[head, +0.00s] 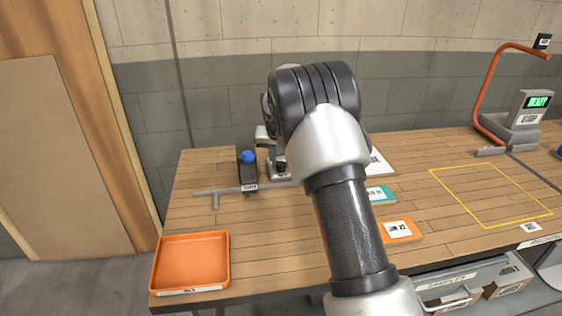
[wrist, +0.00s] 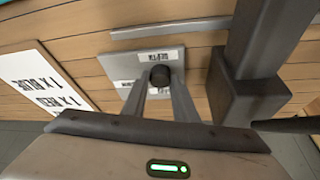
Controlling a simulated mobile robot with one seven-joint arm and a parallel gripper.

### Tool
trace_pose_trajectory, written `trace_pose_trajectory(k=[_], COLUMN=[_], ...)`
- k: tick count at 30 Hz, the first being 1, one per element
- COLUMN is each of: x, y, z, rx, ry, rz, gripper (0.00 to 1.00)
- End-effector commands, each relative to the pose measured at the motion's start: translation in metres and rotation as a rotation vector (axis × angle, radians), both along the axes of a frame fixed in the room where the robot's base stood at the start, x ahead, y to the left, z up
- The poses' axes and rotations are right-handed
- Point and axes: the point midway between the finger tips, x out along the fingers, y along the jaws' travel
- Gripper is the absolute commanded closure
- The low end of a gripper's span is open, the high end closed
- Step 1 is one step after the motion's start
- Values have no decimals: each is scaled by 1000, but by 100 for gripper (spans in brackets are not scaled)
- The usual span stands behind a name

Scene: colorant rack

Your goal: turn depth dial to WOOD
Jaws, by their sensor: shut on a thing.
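The depth dial (wrist: 160,75) shows in the wrist view as a small round black knob on a grey plate (wrist: 127,66). White labels sit around it; the one beside the knob reads DEPTH, upside down in this view. The other labels are partly covered by my fingers or too small to read. My gripper (wrist: 160,88) is shut on the dial, with one finger at each side of the knob. Which label the dial points to cannot be told. In the head view my arm hides most of the gripper and the dial.
A dark post (wrist: 258,45) stands close right of the dial in the wrist view. A white printed card (wrist: 42,85) lies to the left. In the head view, a blue-topped dark device (head: 247,158), an orange tray (head: 229,262) and a yellow-outlined free area (head: 460,172) share the bench.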

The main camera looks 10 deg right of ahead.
Motion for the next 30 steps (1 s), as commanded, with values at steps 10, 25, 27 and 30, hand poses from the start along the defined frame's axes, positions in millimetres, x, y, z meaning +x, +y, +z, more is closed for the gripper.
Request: trace_pose_trajectory(k=[10,25,27,30], x=[-1,-24,-31,-40], y=[0,8,10,12], z=[-1,64,80,103], rx=[1,2,2,1], ry=[2,-4,-3,-2], rz=[-1,0,0,1], gripper=[56,56,56,56])
